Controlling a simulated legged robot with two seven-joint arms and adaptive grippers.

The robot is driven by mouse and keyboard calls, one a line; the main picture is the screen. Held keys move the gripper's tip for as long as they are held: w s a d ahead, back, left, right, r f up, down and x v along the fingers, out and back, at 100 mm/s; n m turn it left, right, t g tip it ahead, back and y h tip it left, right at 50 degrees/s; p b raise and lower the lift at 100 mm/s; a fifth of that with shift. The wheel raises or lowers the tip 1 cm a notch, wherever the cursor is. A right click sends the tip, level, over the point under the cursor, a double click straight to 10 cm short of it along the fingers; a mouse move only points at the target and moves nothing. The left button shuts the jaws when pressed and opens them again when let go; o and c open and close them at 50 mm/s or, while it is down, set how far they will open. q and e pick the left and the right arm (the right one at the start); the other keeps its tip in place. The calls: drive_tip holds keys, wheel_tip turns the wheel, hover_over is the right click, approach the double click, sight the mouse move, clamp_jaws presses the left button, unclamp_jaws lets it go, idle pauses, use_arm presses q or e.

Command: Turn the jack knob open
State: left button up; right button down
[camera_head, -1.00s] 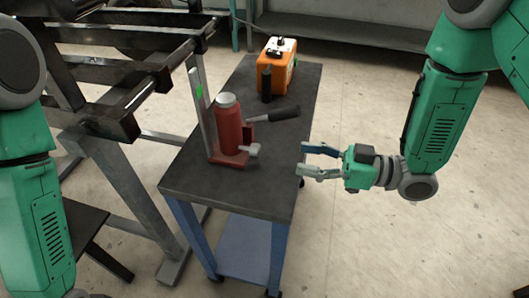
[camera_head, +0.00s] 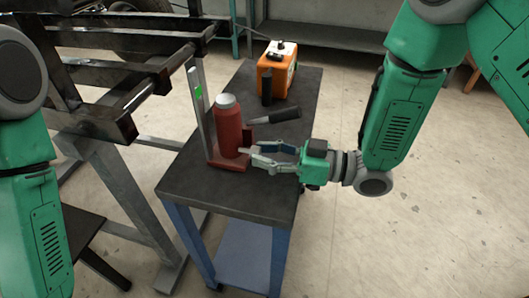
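A red bottle jack (camera_head: 229,128) with a grey top stands upright on the dark top of a blue-legged cart. Its small grey knob, low on its right side, is now mostly hidden by my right gripper. My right gripper (camera_head: 250,156) reaches in from the right, with its fingertips at the knob beside the jack's base. The fingers look apart, one behind the other; whether they touch the knob I cannot tell. My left arm (camera_head: 35,200) shows at the left edge, but its gripper is out of view.
The jack's black handle (camera_head: 272,117) sticks out to the right just behind my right gripper. An orange box (camera_head: 277,70) stands at the cart's far end. A dark metal frame (camera_head: 110,130) stands left of the cart (camera_head: 235,200). Open floor lies to the right.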

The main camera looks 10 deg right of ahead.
drive_tip(key=shift+n, duration=0.8)
drive_tip(key=c, duration=1.3)
unclamp_jaws()
drive_tip(key=v, duration=1.2)
